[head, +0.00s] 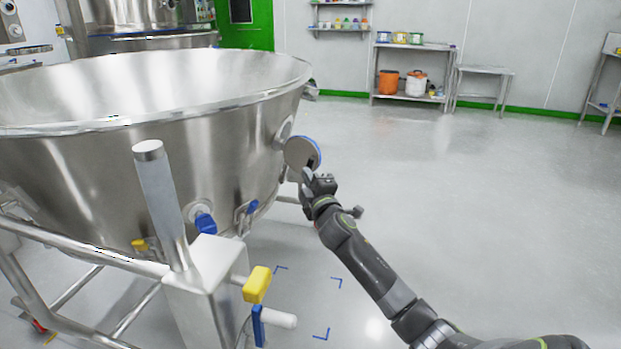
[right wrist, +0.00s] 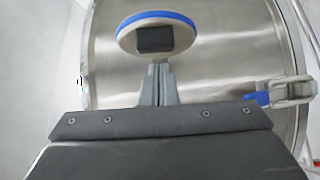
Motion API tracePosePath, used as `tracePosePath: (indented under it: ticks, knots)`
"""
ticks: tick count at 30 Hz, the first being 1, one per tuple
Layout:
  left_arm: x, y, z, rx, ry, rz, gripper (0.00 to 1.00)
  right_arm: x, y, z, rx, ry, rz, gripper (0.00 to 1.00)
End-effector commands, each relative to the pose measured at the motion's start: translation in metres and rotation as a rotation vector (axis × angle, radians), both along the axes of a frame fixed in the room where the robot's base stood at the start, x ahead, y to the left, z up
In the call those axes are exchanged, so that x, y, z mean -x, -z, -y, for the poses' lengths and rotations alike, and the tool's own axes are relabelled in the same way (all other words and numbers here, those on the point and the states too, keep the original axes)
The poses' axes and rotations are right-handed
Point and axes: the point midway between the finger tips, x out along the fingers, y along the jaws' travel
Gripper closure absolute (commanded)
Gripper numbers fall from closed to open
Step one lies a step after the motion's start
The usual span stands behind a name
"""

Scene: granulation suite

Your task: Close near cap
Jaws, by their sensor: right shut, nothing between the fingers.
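The near cap (head: 301,152) is a round steel disc with a blue rim, at the right side of the large steel bowl (head: 180,150). It stands out from the bowl beside a short port (head: 283,131), tilted and swung away from it. In the right wrist view the cap (right wrist: 133,42) shows face-on with a dark square block (right wrist: 155,38) in its middle. My right gripper (head: 309,174) is shut and empty just below the cap. Its fingers (right wrist: 157,68) point up at the block; whether they touch it, I cannot tell. My left gripper is not in view.
A blue-handled clamp (right wrist: 265,98) sits on the bowl to the right in the wrist view. The frame post (head: 165,205), a yellow handle (head: 257,284) and a blue valve (head: 205,222) are at the near side. Open floor (head: 470,200) lies to the right.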

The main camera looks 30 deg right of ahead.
Motion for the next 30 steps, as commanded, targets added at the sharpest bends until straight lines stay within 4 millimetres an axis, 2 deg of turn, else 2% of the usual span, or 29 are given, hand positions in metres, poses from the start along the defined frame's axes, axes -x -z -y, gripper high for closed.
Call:
tracePosePath:
  ticks: [6, 12, 27, 30]
  knots:
    - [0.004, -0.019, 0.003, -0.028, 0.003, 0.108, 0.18, -0.005, 0.000, 0.009, -0.001, 0.001, 0.000, 1.00]
    - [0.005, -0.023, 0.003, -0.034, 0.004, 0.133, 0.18, -0.006, 0.000, 0.011, -0.002, 0.001, 0.000, 1.00]
    - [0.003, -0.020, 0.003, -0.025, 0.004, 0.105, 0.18, -0.006, 0.000, 0.011, 0.003, -0.016, 0.002, 1.00]
    - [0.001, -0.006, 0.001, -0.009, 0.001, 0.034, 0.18, -0.007, 0.000, 0.011, 0.009, -0.033, 0.004, 1.00]
